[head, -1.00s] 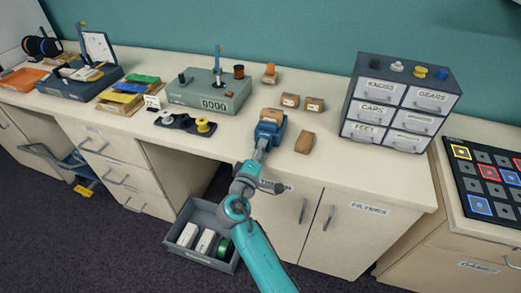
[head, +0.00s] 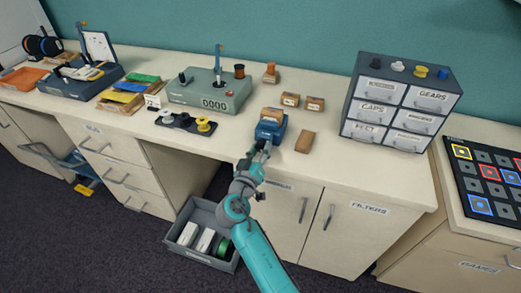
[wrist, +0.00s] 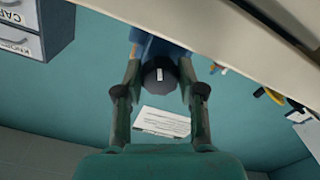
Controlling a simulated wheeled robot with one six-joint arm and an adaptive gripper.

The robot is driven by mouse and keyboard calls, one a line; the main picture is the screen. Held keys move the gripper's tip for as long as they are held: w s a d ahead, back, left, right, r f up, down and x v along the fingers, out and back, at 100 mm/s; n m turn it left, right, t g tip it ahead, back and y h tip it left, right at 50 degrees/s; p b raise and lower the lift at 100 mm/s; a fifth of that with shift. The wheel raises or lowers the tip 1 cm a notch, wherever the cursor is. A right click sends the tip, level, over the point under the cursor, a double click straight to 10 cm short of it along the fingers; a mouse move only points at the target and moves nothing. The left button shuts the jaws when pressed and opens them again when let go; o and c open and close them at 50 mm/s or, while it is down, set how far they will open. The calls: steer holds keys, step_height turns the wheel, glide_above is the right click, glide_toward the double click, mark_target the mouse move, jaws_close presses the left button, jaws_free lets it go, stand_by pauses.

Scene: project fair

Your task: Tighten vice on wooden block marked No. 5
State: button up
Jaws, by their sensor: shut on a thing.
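The blue vice (head: 266,135) stands at the bench's front edge in the head view, with a wooden block (head: 271,114) in its jaws. Any marking on that block is too small to read, and I cannot tell how tightly it is held. My gripper (head: 260,148) is at the vice's front. In the wrist view its two fingers (wrist: 160,85) are shut on a dark round knob (wrist: 160,74) with a white mark on its face. Part of the blue vice body (wrist: 158,46) shows behind the knob.
A loose wooden block (head: 305,141) lies right of the vice. A drawer cabinet (head: 401,103) stands right. An open grey bin (head: 203,232) is below.

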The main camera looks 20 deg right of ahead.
steer(key=m, duration=0.5)
steer(key=shift+f+m, duration=0.15)
steer(key=shift+m, duration=0.15)
steer(key=m, duration=0.5)
steer(key=shift+w+a, duration=0.1)
steer(key=m, duration=0.5)
steer(key=shift+a+m, duration=0.1)
steer(key=shift+m, duration=2.6)
steer(key=o, duration=1.1)
steer(key=shift+w, duration=0.1)
steer(key=shift+r, duration=0.2)
